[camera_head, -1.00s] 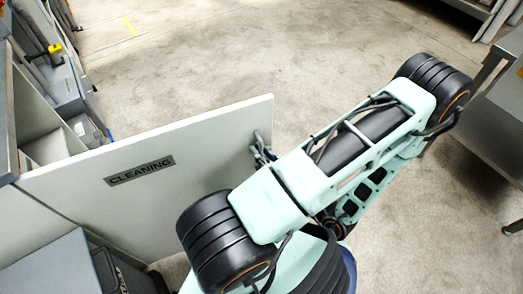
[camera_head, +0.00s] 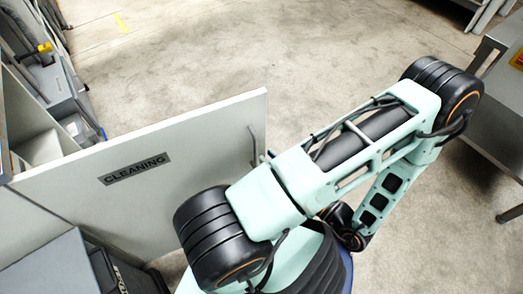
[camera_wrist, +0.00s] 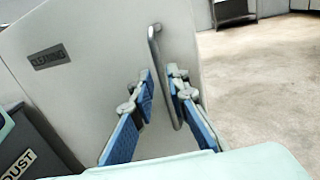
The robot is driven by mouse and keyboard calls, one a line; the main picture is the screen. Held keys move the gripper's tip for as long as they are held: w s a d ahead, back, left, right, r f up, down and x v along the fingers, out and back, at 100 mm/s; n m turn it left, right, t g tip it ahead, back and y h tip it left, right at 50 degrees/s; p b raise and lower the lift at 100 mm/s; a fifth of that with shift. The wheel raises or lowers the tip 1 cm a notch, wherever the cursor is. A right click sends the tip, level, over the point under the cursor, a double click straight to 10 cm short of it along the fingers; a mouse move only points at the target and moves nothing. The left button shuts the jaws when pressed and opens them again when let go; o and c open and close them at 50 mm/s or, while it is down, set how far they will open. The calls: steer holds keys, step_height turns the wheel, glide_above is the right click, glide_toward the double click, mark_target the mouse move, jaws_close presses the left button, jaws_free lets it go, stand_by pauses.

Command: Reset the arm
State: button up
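My arm (camera_head: 365,140) stretches across the right half of the head view, bent at the elbow at upper right. My gripper (camera_wrist: 160,72) shows in the wrist view with its two blue-padded fingers apart and nothing held. It is hidden behind my arm in the head view. A metal door handle (camera_wrist: 163,75) appears between and beyond the fingers; I see no finger closed on it. The handle (camera_head: 254,145) sits near the free edge of a pale door (camera_head: 205,140) labelled CLEANING, which stands swung open. The door also fills the wrist view's left half (camera_wrist: 95,90).
Cabinet shelves (camera_head: 38,150) show behind the door at left. A dark bin (camera_wrist: 35,135) marked DUST stands at lower left in the wrist view. A grey metal table (camera_head: 495,110) stands at right, close to my elbow. The floor (camera_head: 270,50) beyond the door is clear.

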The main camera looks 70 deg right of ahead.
steer(key=shift+s+a, duration=0.25)
steer(key=shift+s, duration=0.3)
